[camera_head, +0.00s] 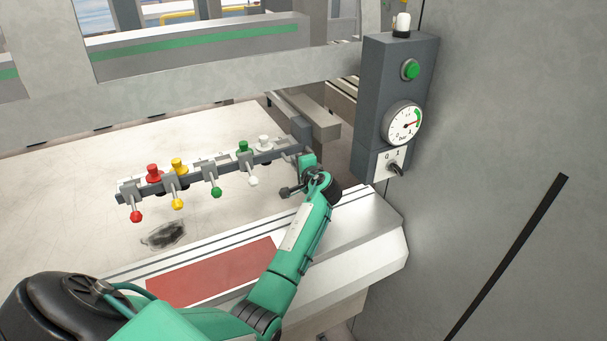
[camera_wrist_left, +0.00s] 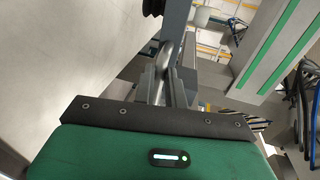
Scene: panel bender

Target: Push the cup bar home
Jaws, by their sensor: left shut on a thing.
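The cup bar (camera_head: 225,173) is a dark grey bar over the pale sheet. It carries red, yellow, green and white knobs with levers and runs from the left up to a grey block (camera_head: 301,133) at its right end. My left gripper (camera_head: 304,161) is at that right end, its fingers mostly hidden by my wrist. In the left wrist view, my left gripper (camera_wrist_left: 163,76) is shut on a shiny curved metal handle (camera_wrist_left: 164,54), beside a blue-grey bar (camera_wrist_left: 175,22). My right gripper is out of view.
A grey control box (camera_head: 377,108) with a green button, gauge and switch stands close to the right of my wrist. A machine beam (camera_head: 200,88) crosses behind the bar. The pale sheet (camera_head: 70,210) has a dark smudge; a red strip (camera_head: 215,270) lies along the front ledge.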

